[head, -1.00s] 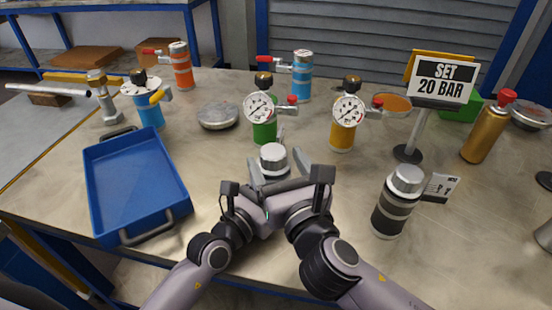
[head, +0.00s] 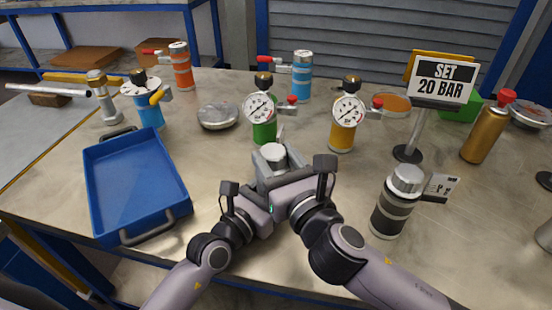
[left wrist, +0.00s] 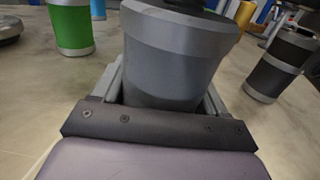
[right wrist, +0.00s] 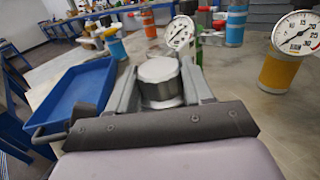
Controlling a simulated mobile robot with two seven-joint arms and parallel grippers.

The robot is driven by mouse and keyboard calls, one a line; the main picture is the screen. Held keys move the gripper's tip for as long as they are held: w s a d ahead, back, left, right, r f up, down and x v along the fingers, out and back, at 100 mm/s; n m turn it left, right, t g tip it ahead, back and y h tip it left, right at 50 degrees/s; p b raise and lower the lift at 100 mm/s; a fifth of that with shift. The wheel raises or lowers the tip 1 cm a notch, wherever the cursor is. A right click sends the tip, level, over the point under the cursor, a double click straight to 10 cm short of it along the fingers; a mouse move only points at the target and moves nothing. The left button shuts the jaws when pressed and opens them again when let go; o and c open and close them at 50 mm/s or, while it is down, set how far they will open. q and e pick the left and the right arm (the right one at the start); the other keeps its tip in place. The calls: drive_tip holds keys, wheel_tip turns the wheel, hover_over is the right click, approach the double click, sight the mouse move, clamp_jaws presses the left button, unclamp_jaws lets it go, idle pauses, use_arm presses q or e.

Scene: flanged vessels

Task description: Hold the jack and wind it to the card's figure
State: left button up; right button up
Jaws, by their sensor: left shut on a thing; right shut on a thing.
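The jack is a grey cylinder with a silver faceted cap (head: 273,152), standing upright at the table's middle. In the left wrist view its grey body (left wrist: 168,65) sits between the fingers of my left gripper (left wrist: 160,98), which is shut on it. My right gripper (head: 276,168) is shut on the cap, which shows between its fingers in the right wrist view (right wrist: 158,72). In the head view the jack's body and my left fingers are hidden behind my right gripper. The card (head: 445,80) reads "SET 20 BAR". No scale on the jack shows.
A green vessel (head: 264,132) and a yellow vessel (head: 341,140), both with gauges, stand behind the jack. A black-banded canister (head: 391,208) stands to the right. A blue tray (head: 135,190) lies to the left. The table is clear between the tray and jack.

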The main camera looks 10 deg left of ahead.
drive_tip(key=n+g+y, duration=0.1)
drive_tip(key=g+y, duration=0.1)
drive_tip(key=n+g+y, duration=0.2)
drive_tip(key=shift+w+d+n, duration=0.2)
drive_tip(key=shift+n, duration=0.1)
drive_tip(key=shift+f, duration=0.1)
drive_tip(key=o, duration=1)
drive_tip(key=shift+o, duration=0.2)
drive_tip(key=v, duration=1.2)
